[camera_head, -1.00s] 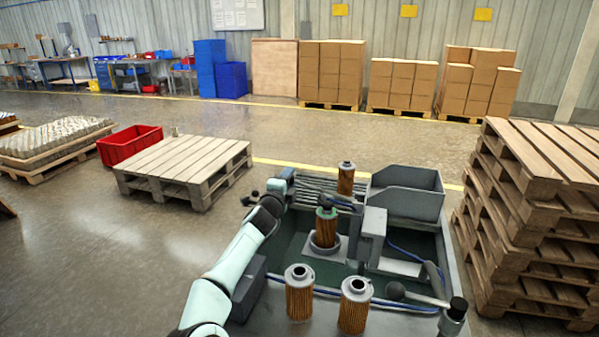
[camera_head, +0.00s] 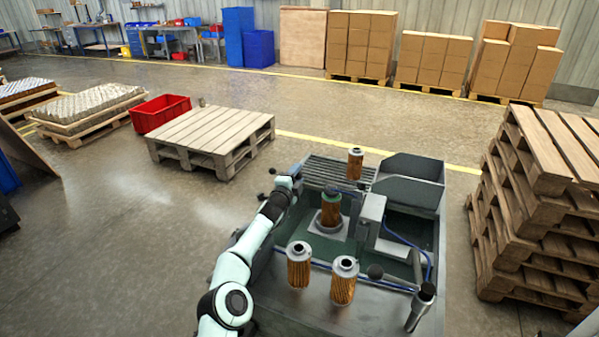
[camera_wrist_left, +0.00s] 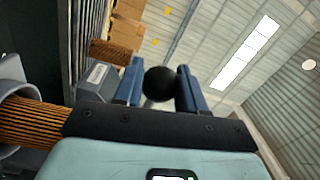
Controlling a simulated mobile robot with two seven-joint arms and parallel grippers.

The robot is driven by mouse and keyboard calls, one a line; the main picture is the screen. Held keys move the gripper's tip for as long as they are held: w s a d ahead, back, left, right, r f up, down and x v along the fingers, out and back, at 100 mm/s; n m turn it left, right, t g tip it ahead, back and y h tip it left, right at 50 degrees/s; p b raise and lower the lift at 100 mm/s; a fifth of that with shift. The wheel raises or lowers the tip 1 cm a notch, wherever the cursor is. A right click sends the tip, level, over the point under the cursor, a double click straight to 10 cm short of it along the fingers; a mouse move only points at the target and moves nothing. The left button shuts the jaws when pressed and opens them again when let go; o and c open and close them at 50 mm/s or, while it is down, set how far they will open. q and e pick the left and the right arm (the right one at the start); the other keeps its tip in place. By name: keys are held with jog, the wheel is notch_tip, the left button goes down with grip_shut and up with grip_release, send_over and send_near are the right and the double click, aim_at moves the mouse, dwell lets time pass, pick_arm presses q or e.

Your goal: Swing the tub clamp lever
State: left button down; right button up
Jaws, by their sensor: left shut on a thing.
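A clamp lever's black ball knob (camera_wrist_left: 160,84) sits between the two blue fingers of my left gripper (camera_wrist_left: 157,88) in the left wrist view, with a short piece of light rod showing below it. The fingers are shut on the knob. In the head view my left gripper (camera_head: 296,172) is at the back left of the grey tub (camera_head: 385,318), beside the slatted rack; its fingertips and the held knob are hard to make out there. A cartridge with a green top (camera_head: 331,207) stands in a round seat in the tub. My right gripper is not in view.
Two cartridges (camera_head: 299,266) (camera_head: 343,281) stand at the tub's front; another (camera_head: 355,164) stands at the back. A grey bin (camera_head: 410,180) is at the back right. Stacked pallets (camera_head: 520,215) stand right.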

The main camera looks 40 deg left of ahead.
pick_arm(q)
jog(key=shift+f, duration=0.4)
jog(key=c, duration=0.7)
grip_release()
jog(key=shift+a, duration=0.1)
jog(key=shift+r, duration=0.55)
notch_tip(320, 180, up, 19)
jog(key=p, duration=0.8)
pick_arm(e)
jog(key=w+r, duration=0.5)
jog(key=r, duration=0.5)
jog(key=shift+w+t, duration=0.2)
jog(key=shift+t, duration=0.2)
pick_arm(q)
jog(key=shift+f, duration=0.1)
